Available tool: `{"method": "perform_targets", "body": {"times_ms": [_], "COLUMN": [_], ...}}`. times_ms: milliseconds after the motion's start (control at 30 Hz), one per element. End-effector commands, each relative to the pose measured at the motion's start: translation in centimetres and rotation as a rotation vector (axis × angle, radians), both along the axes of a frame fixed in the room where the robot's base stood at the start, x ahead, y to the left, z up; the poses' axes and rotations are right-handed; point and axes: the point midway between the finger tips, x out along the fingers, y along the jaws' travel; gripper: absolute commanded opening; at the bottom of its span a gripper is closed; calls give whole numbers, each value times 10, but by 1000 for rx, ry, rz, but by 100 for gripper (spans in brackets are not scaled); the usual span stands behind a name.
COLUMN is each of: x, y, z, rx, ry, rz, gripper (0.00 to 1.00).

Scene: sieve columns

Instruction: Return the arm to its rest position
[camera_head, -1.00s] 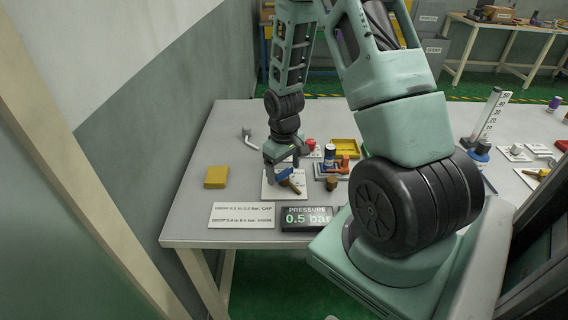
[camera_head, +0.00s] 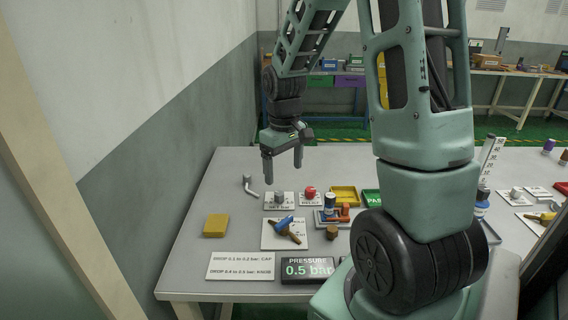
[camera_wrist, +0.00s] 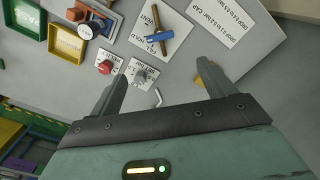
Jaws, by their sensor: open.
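My gripper (camera_head: 283,164) is open and empty, raised above the back left part of the grey table (camera_head: 200,262). In the wrist view my gripper (camera_wrist: 160,82) shows its two fingers spread apart with nothing between them. In the head view, the valve with a blue and brown handle (camera_head: 285,228) sits on a white plate in front of and below my gripper. The handle also shows in the wrist view (camera_wrist: 160,36), beyond the fingertips.
A yellow block (camera_head: 216,225) lies at the table's left. A red knob (camera_head: 310,191), a grey knob (camera_head: 278,198), a yellow tray (camera_head: 345,188) and a bent grey rod (camera_head: 249,186) are near the back. The pressure display (camera_head: 308,269) reads 0.5 bar. A wall stands at left.

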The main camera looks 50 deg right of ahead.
Motion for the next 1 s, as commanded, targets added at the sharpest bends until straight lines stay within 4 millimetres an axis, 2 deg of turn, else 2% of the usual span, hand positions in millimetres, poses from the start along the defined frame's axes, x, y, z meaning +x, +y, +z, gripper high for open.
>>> {"method": "perform_targets", "body": {"times_ms": [133,733,767,867,967,1000], "x": [0,0,1,5,2,-2], "y": [0,3,8,42,99,125], "z": [5,6,6,11,17,19], "rx": [1,1,2,7,19,24], "ry": [1,0,-1,-7,-14,-18], "rz": [-1,4,13,69,165,210], "gripper": [82,82,82,82,82,82]}}
